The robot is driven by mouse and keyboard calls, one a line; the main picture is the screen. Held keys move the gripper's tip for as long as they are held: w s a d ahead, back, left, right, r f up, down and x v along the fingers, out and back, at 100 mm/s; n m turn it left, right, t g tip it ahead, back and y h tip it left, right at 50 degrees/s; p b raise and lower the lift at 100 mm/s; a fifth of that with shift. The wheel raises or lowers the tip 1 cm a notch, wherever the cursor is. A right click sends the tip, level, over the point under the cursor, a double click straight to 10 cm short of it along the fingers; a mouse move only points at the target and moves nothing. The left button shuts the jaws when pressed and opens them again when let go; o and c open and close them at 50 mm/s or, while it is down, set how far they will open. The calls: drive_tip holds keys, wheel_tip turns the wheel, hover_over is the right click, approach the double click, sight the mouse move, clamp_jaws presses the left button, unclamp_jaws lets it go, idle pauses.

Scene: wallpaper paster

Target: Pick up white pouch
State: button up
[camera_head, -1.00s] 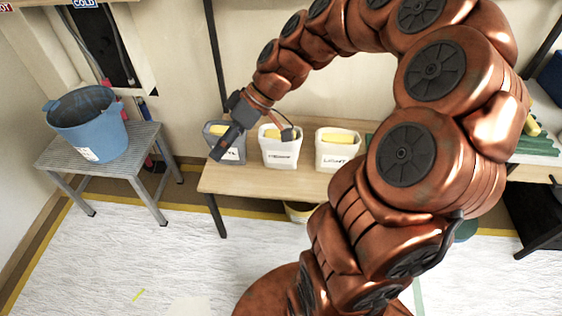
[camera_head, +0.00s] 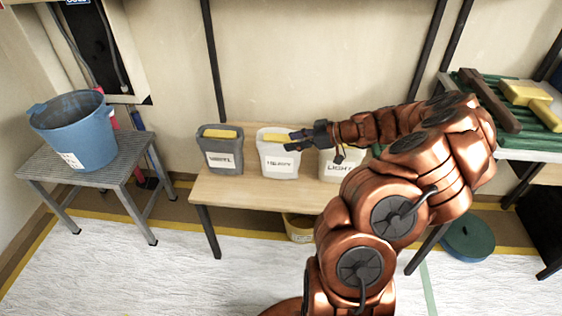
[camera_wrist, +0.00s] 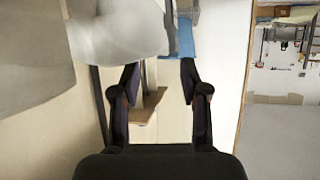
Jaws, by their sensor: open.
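No thing is plainly a loose pouch. Two white, labelled, open-topped holders stand on the wooden bench in the head view: a middle one (camera_head: 278,158) with something yellow inside, and a right one (camera_head: 333,168) marked LIGHT, partly hidden by my arm. My gripper (camera_head: 293,141) is at the middle holder's upper right rim, pointing left; I cannot tell whether it touches. In the wrist view my gripper (camera_wrist: 159,76) is open, with nothing between its fingers. A blurred white shape (camera_wrist: 110,30) lies beyond and left of the fingers.
A grey holder (camera_head: 220,153) stands left of the white ones on the wooden bench (camera_head: 240,191). A blue bucket (camera_head: 75,130) sits on a metal stool (camera_head: 120,168) at left. Tools lie on a green ridged surface at right. The floor in front is open.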

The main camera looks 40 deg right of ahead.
sight(279, 144)
drive_tip(key=shift+x, duration=3.2)
clamp_jaws()
